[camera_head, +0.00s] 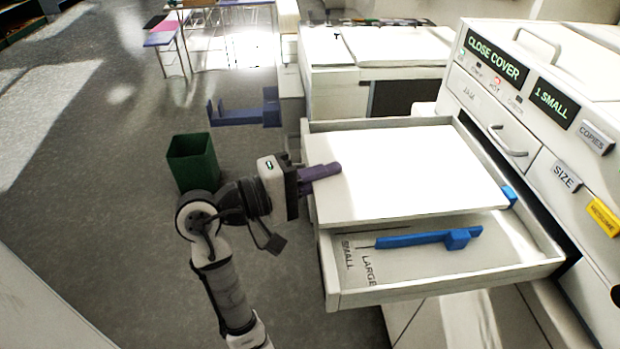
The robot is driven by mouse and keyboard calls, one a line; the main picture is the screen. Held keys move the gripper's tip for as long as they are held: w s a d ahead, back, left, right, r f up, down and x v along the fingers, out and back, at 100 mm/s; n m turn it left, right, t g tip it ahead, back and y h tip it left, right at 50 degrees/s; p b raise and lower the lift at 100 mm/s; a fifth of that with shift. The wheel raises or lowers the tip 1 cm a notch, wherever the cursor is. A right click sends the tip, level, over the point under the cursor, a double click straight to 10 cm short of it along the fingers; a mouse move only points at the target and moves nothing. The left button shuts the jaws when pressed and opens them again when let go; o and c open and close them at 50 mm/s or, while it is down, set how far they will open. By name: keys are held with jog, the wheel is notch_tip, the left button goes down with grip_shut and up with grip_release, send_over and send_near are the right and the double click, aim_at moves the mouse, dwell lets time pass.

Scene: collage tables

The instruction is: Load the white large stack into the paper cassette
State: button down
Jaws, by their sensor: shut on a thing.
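The white large stack (410,170) is a broad white slab of paper over the back part of the open paper cassette (335,287). My gripper (322,173) is shut on the stack's left edge, with its purple fingers at that edge. The stack looks level, and its front edge is above the cassette floor. I cannot tell whether its far side rests on anything. In the front part of the cassette, the floor shows SMALL and LARGE marks and a blue guide (430,239). A small blue piece (509,196) shows at the stack's right corner.
The copier (530,120) rises at the right, with panels reading CLOSE COVER and 1 SMALL, and SIZE and COPIES buttons. A green bin (193,162) and a blue-purple bracket-like piece (240,115) are at the left. A white cabinet (375,60) stands behind. Floor at far left is clear.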

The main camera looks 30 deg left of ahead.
jog(key=shift+w+d+f+b, duration=0.25)
jog(key=shift+d+f+b, duration=0.2)
jog(key=shift+f, duration=0.1)
jog(key=shift+w+d+f+b, duration=0.25)
jog(key=shift+d+f+b, duration=0.05)
jog(key=shift+d+f, duration=0.2)
jog(key=shift+a+f+b, duration=0.1)
jog(key=shift+f+b, duration=0.4)
jog(key=shift+f, duration=0.5)
jog(key=c, duration=1.4)
grip_release()
jog(key=shift+f, duration=0.1)
jog(key=b+v, duration=0.3)
jog(key=v, duration=1.1)
